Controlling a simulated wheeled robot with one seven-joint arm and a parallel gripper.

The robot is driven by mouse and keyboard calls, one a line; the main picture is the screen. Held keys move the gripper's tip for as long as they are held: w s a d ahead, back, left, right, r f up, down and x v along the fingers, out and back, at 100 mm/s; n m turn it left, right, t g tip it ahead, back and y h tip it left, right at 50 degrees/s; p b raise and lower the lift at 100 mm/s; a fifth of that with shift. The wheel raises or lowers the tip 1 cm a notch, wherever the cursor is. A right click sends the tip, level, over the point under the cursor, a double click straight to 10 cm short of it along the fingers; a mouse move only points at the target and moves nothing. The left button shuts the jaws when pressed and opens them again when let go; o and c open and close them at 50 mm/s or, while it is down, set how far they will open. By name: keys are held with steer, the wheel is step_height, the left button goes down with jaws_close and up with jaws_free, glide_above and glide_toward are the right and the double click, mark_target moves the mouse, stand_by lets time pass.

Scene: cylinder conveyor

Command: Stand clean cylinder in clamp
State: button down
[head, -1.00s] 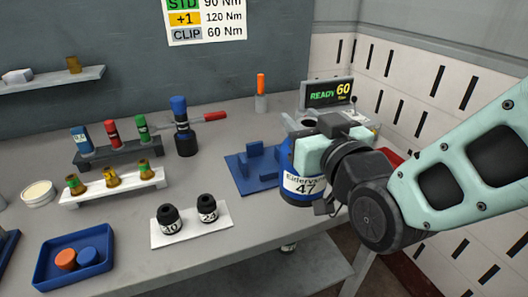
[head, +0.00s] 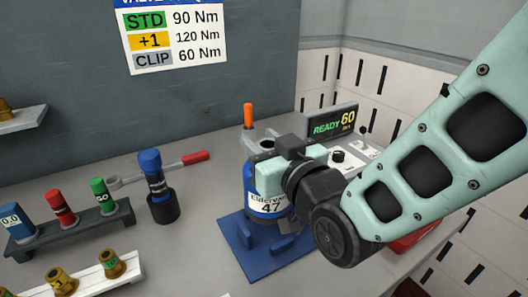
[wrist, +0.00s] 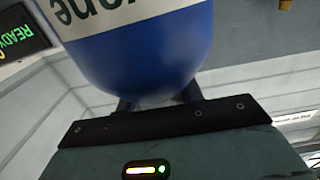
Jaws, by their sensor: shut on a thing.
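A blue cylinder (head: 250,187) with a white label reading 47 stands upright in my gripper (head: 282,166). A grey collar with a dark opening shows at its top. My gripper is shut on the cylinder's upper part from the right. The cylinder is over the blue clamp base (head: 262,262), among its upright blocks (head: 246,237). I cannot tell whether its bottom touches the base. In the wrist view, the cylinder's blue and white side (wrist: 140,55) fills the upper middle, and the dark fingers reach behind it.
A display reading READY 60 (head: 332,124) stands behind on the right. A dark blue-topped tool (head: 156,185) and a red-handled wrench (head: 190,159) are left. A rack of blue, red and green items (head: 75,240) is farther left. A red object (head: 415,237) lies under my arm.

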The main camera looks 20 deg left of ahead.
steer(key=shift+f+p, duration=0.3)
steer(key=shift+f, duration=2.9)
steer(key=c, duration=0.9)
jaws_free()
steer(key=shift+f, duration=0.15)
